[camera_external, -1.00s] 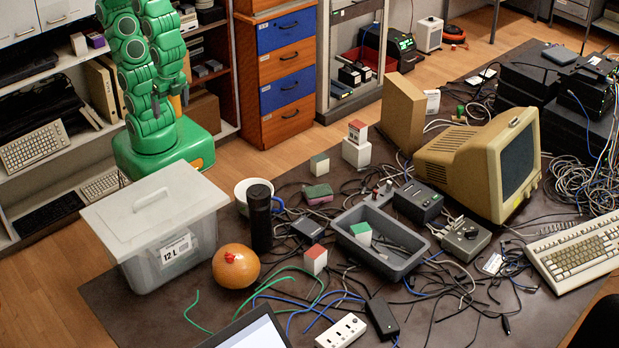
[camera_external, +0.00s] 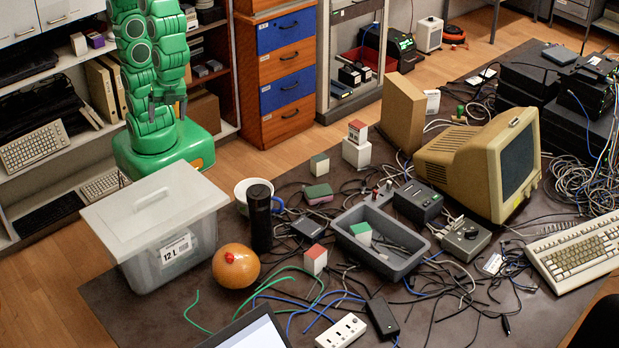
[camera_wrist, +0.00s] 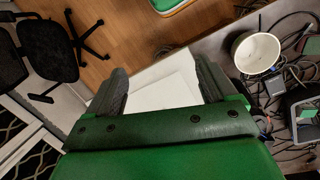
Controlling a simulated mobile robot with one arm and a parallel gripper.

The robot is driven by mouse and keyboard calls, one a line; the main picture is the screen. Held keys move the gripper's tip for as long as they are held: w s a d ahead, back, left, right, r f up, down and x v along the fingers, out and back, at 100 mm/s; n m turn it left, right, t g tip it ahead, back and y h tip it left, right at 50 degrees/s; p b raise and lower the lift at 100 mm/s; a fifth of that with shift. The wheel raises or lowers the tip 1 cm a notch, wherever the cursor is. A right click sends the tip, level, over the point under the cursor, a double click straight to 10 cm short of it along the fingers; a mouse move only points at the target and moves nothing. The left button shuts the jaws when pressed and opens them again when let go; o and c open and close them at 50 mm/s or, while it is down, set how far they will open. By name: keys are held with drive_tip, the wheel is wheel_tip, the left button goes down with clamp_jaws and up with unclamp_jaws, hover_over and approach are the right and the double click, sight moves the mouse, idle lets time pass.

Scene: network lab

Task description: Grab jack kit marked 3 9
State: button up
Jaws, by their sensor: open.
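Several small white boxes with coloured tops lie on the dark table; I cannot read a 3 9 on any of them. A red-topped box with dark marks (camera_external: 357,132) sits on a larger white block (camera_external: 356,153). Another red-topped box (camera_external: 315,261) stands in front of the grey tray. A green-topped box (camera_external: 362,235) is in the tray, and another (camera_external: 319,166) stands behind it. My gripper (camera_external: 168,108) is open and empty, behind the lidded bin and away from these boxes. The wrist view shows its two fingers (camera_wrist: 161,86) spread over the pale bin lid.
The bin marked 12 L (camera_external: 168,255) stands at the table's left edge. A white mug (camera_external: 243,188), black cylinder (camera_external: 260,230) and orange ball (camera_external: 236,266) are beside it. The grey tray (camera_external: 398,262), loose cables and an old monitor (camera_external: 470,160) crowd the table.

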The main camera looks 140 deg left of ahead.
drive_tip(key=w+f+n+h, duration=0.5)
drive_tip(key=w, duration=0.5)
drive_tip(key=w+a+f+n+t+h, duration=0.45)
drive_tip(key=w+a+n, duration=0.3)
drive_tip(key=a, duration=0.35)
drive_tip(key=n+t+y, duration=0.3)
drive_tip(key=n+t, duration=0.6)
drive_tip(key=n, duration=0.8)
hover_over(320, 157)
drive_tip(key=w+d, duration=0.2)
drive_tip(key=d, duration=1)
wheel_tip(320, 157, down, 12)
drive_tip(key=s+a+f+n+y, duration=0.1)
drive_tip(key=s+a+f+n, duration=0.1)
drive_tip(key=s+a+n, duration=0.1)
drive_tip(key=s+a+f+n+t+y, duration=0.1)
drive_tip(key=s+a+f+n+y, duration=0.1)
drive_tip(key=a, duration=0.3)
drive_tip(key=s+a+f+n+t+y, duration=0.1)
drive_tip(key=s+a+f+n+y, duration=0.1)
drive_tip(key=s+a+f+n, duration=0.2)
drive_tip(key=shift+a, duration=0.1)
drive_tip(key=shift+a+x, duration=0.25)
drive_tip(key=shift+x, duration=1.65)
drive_tip(key=shift+a+x, duration=0.2)
drive_tip(key=shift+x, duration=1.75)
drive_tip(key=shift+w, duration=0.1)
drive_tip(key=shift+c, duration=0.4)
